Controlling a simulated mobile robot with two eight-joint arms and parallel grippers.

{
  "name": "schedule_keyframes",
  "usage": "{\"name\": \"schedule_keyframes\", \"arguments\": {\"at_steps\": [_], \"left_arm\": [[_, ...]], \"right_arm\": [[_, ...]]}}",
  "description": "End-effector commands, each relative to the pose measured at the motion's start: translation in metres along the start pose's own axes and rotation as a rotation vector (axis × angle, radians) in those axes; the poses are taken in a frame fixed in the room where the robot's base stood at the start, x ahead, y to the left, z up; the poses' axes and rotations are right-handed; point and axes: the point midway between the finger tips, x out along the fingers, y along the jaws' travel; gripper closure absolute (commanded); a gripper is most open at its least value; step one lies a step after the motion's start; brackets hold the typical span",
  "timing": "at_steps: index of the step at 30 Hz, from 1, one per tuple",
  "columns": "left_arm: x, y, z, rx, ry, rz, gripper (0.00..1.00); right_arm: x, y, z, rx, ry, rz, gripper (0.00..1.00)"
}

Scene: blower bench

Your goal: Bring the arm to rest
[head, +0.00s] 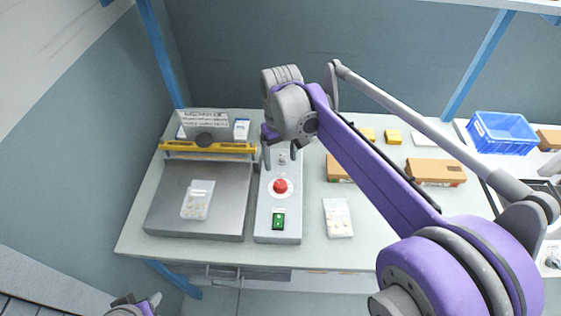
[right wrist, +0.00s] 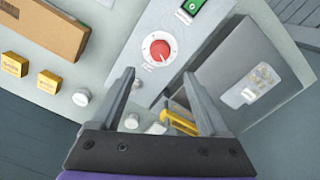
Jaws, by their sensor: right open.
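My right arm reaches in from the lower right of the head view. Its purple forearm crosses over the bench, and its gripper (head: 267,155) hangs above the far end of the grey control panel. In the right wrist view the two fingers (right wrist: 158,75) are spread apart with nothing between them. The panel carries a red round button (head: 280,186) and a green switch (head: 279,221); both also show in the wrist view, the red button (right wrist: 160,50) lying beyond the fingertips. My left gripper (head: 137,306) only peeks in at the bottom left edge, and its jaws are unclear.
Another pack (head: 338,217) lies right of the panel. Cardboard boxes (head: 436,172), yellow boxes (head: 393,137) and a blue crate (head: 502,132) stand at the right.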

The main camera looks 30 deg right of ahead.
Motion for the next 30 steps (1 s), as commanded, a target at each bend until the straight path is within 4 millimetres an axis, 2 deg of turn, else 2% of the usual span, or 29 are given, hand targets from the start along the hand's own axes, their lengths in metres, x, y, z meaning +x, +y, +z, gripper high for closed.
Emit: {"name": "schedule_keyframes", "arguments": {"at_steps": [13,17,20,23,30], "left_arm": [[0.0,0.0,0.0,0.0,0.0,0.0,0.5],[0.0,0.0,0.0,0.0,0.0,0.0,0.5],[0.0,0.0,0.0,0.0,0.0,0.0,0.5],[0.0,0.0,0.0,0.0,0.0,0.0,0.5],[0.0,0.0,0.0,0.0,0.0,0.0,0.5]], "right_arm": [[0.0,0.0,0.0,0.0,0.0,0.0,0.22],[0.001,-0.005,0.009,-0.002,0.023,0.003,0.22],[0.005,-0.014,0.029,-0.007,0.075,0.007,0.22],[0.015,-0.026,0.058,-0.012,0.157,0.012,0.22],[0.055,-0.049,0.126,-0.023,0.358,0.007,0.22]]}}
